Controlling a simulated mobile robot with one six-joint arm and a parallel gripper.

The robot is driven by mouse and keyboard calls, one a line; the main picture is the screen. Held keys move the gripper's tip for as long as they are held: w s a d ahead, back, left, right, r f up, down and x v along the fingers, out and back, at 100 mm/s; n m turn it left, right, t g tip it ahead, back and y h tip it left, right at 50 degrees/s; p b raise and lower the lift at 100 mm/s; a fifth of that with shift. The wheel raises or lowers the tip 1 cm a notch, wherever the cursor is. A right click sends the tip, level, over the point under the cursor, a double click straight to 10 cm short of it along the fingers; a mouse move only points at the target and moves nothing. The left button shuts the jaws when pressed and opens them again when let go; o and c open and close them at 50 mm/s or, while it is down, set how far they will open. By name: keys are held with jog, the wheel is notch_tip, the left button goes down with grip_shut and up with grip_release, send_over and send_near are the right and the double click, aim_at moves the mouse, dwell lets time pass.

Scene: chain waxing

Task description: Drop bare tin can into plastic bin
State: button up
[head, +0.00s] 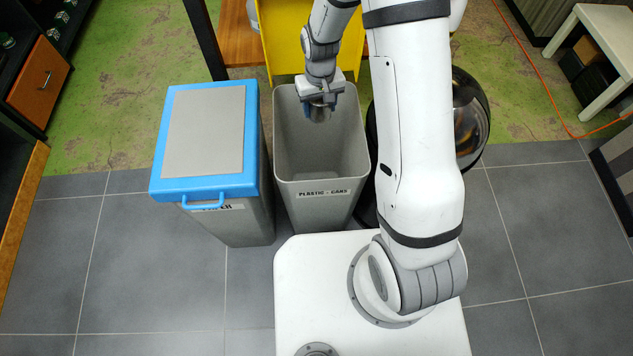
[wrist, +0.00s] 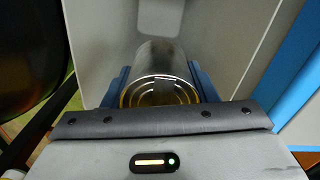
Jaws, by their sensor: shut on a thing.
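The bare tin can (wrist: 160,72) is a plain metal cylinder between the blue fingers of my gripper (wrist: 160,85) in the wrist view. In the head view the can (head: 320,114) shows just below my gripper (head: 318,104), which is shut on it. The plastic bin (head: 325,222) is an open grey bin labelled "PLASTIC - CANS". My gripper and the can are over the bin's opening, towards its back side. I cannot tell exactly how deep the can sits relative to the rim.
A bin with a blue-rimmed closed lid (head: 205,140) stands just left of the plastic bin. A black rounded container (head: 470,118) is at the right, partly behind my arm. A yellow panel (head: 285,40) stands behind the bin. Grey floor tiles (head: 150,290) are clear in front.

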jog(key=shift+f+b, duration=1.75)
jog(key=shift+f, duration=0.95)
jog(key=o, duration=1)
jog(key=shift+o, duration=0.2)
jog(key=shift+r, duration=0.1)
notch_tip(320, 180, up, 8)
jog(key=shift+f+p, duration=0.15)
jog(key=shift+p, duration=0.85)
